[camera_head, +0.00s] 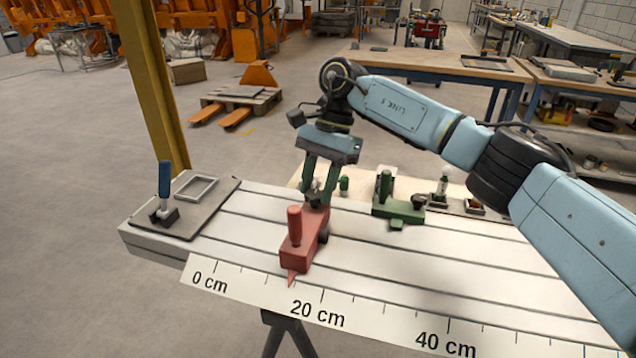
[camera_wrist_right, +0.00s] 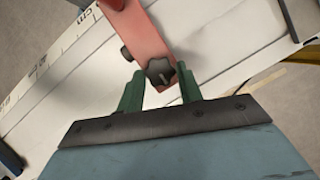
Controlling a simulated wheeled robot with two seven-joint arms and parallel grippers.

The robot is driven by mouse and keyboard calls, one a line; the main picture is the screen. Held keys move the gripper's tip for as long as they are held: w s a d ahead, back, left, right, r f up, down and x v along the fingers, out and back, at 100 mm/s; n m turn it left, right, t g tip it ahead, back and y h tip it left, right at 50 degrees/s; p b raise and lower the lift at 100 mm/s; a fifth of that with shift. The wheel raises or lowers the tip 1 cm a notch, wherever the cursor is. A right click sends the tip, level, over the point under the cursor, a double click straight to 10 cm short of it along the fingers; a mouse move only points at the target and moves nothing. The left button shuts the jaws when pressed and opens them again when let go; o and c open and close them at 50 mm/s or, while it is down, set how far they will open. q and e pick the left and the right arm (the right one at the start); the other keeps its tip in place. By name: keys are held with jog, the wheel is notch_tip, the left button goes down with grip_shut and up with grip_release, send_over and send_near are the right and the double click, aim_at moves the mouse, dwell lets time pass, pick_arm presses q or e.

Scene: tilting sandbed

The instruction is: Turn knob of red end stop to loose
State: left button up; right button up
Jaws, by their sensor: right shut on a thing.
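The red end stop (camera_head: 300,246) sits on the white slotted bed, its pointer at the ruler a little short of the 20 cm label. It has an upright red handle (camera_head: 294,224) and a dark side knob (camera_head: 323,236). My right gripper (camera_head: 317,196) reaches down at its far end. In the right wrist view the red end stop (camera_wrist_right: 150,35) runs up from a dark star-shaped knob (camera_wrist_right: 160,71), which lies between the green fingertips of my right gripper (camera_wrist_right: 161,80). The gripper is shut on this knob. My left gripper is not in view.
A green end stop (camera_head: 398,212) stands to the right on the bed. The ruler (camera_head: 370,318) runs along the front edge. The bed between red stop and plate is clear.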

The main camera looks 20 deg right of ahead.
jog(key=o, duration=1)
jog(key=shift+r, duration=0.15)
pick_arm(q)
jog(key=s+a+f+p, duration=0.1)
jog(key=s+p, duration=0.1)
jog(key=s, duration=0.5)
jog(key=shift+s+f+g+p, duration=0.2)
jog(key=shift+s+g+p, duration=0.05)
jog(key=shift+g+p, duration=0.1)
pick_arm(e)
jog(key=v, duration=1.3)
